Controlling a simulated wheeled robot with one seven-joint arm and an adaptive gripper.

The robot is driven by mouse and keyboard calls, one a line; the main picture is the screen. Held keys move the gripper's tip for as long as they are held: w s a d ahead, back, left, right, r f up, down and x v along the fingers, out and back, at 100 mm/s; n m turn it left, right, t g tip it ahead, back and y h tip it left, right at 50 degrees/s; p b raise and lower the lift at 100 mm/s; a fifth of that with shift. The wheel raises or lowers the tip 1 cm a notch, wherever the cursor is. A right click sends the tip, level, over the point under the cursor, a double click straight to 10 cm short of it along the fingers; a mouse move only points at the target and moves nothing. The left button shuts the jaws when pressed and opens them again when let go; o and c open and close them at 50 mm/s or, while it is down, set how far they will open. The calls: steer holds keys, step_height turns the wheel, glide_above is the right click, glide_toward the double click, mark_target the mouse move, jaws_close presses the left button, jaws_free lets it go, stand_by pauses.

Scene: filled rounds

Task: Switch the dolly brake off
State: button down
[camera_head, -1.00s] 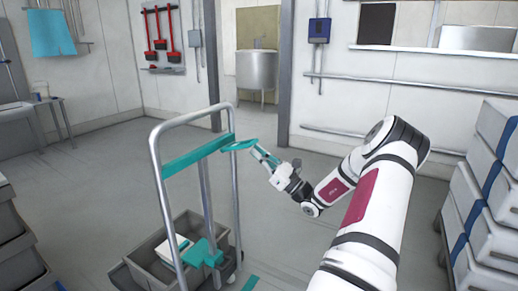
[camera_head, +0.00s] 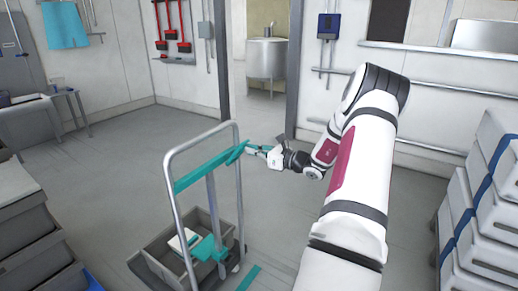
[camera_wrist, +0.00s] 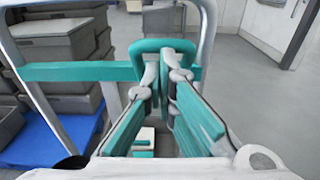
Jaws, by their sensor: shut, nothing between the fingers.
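The dolly has a tall metal hoop handle (camera_head: 168,188) with a teal crossbar (camera_head: 195,176). A teal loop-shaped lever (camera_head: 237,153), which looks like the brake lever, sits at the crossbar's right end and slants upward. In the wrist view the loop (camera_wrist: 165,45) arches just beyond and above my fingertips, with the crossbar (camera_wrist: 80,72) behind. My gripper (camera_head: 251,150) reaches in from the right, its fingertips at the loop. It is shut with nothing held, and its teal-padded fingers (camera_wrist: 165,72) fill the wrist view's middle. I cannot tell whether they touch the loop.
A grey crate (camera_head: 153,261) on the dolly base holds white and teal items. A teal strip (camera_head: 248,279) lies on the floor. Grey crates (camera_head: 25,225) stand at the left, and stacked pale crates (camera_head: 490,205) at the right. The floor behind the dolly is clear.

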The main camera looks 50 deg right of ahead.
mark_target(246, 141)
steer(key=w+r+g+p, duration=0.1)
steer(key=p, duration=0.1)
steer(key=w+r+g+p, duration=0.1)
steer(key=r+g+p, duration=0.1)
steer(key=shift+w+a+r+g, duration=0.1)
steer(key=shift+w+a+g, duration=0.05)
steer(key=shift+w+g, duration=0.2)
steer(key=shift+w+a+r+g+p, duration=0.15)
steer(key=shift+w+g+p, duration=0.1)
steer(key=shift+w, duration=0.25)
steer(key=shift+w+d+r+g+p, duration=0.15)
steer(key=shift+w+g+p, duration=0.1)
steer(key=shift+w, duration=0.25)
steer(key=shift+w+a+r+g+p, duration=0.15)
steer(key=shift+w+g, duration=0.1)
steer(key=shift+w, duration=0.25)
